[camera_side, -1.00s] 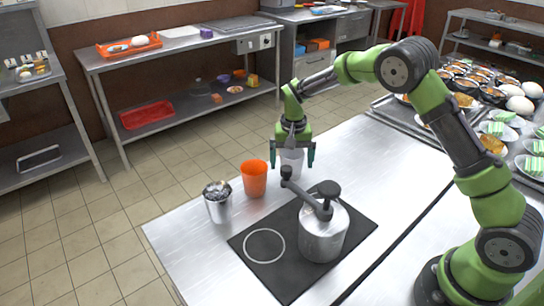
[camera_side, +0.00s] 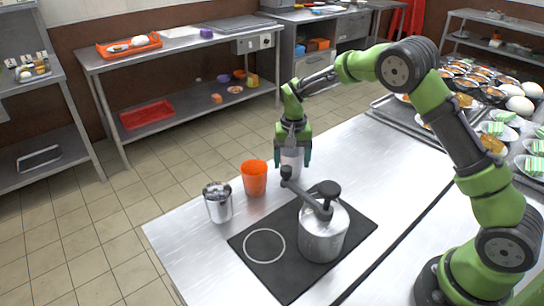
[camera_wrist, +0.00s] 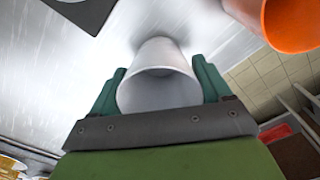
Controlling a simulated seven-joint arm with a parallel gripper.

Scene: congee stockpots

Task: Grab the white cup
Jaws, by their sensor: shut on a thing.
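The white cup (camera_side: 291,164) stands upright on the steel counter behind the stockpot and to the right of the orange cup. My gripper (camera_side: 293,158) is low over it, with its fingers on either side. In the wrist view the white cup (camera_wrist: 158,88) fills the space between the two green fingers of my gripper (camera_wrist: 160,88), its open mouth towards the camera. The fingers are shut on it. In the side view the fingers hide part of the cup's upper half.
An orange cup (camera_side: 254,178) stands close on the left, also at top right in the wrist view (camera_wrist: 290,22). A metal cup (camera_side: 218,203) is further left. A steel stockpot (camera_side: 323,232) with a dark handle sits on the black hob (camera_side: 262,266) in front. The counter (camera_side: 385,160) is clear to the right.

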